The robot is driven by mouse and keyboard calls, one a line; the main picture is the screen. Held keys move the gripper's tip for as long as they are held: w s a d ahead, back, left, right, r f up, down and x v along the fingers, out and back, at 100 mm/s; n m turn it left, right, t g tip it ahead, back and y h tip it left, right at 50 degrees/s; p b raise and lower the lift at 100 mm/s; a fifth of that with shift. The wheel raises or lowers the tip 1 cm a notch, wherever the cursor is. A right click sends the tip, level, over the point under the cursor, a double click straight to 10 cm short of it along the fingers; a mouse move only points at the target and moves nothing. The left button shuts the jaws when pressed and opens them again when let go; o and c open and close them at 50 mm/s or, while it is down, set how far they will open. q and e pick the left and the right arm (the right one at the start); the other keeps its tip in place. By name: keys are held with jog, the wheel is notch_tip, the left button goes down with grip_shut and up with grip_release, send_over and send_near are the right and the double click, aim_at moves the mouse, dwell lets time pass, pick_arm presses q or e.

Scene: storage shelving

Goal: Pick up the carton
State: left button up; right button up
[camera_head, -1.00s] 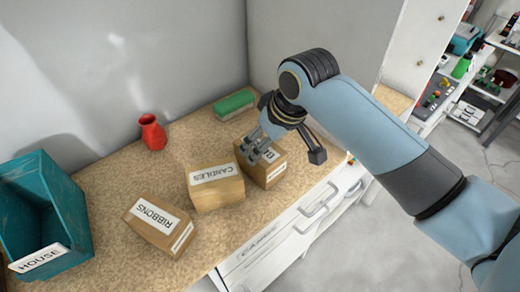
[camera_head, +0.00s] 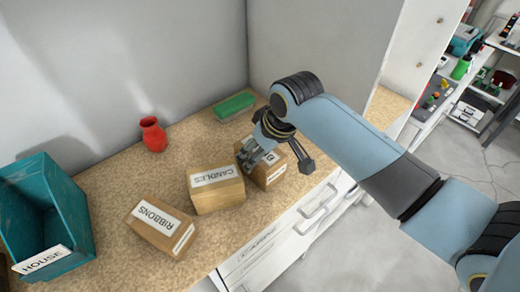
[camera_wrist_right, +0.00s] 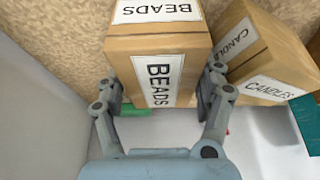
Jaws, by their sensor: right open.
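Three brown cartons stand on the speckled worktop in the head view. The CANDLES carton (camera_head: 217,190) is in the middle, the RIBBONS carton (camera_head: 160,228) is nearer the front left, and a third (camera_head: 268,177) is partly hidden under my right gripper (camera_head: 275,160). The wrist view shows that carton is labelled BEADS (camera_wrist_right: 160,48). My right gripper (camera_wrist_right: 160,92) is open, with one finger at each side of the BEADS carton. I cannot tell if the fingers touch it. The CANDLES carton (camera_wrist_right: 265,55) is close beside the right finger in that view. My left gripper is not in view.
A teal bin (camera_head: 75,220) labelled HOUSE stands at the left. A red vase (camera_head: 153,134) and a green block (camera_head: 233,106) are toward the back. A grey wall panel (camera_head: 310,60) rises behind my right arm. White drawers (camera_head: 265,250) are below the worktop's front edge.

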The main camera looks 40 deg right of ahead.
jog(key=c, duration=1.1)
jog(key=shift+r, duration=0.45)
notch_tip(320, 180, up, 4)
jog(key=shift+f+b, duration=0.1)
jog(key=shift+b, duration=0.4)
jog(key=s+d+r+b, duration=0.1)
jog(key=s+d+r, duration=0.3)
jog(key=s, duration=0.6)
jog(key=shift+v, duration=1.45)
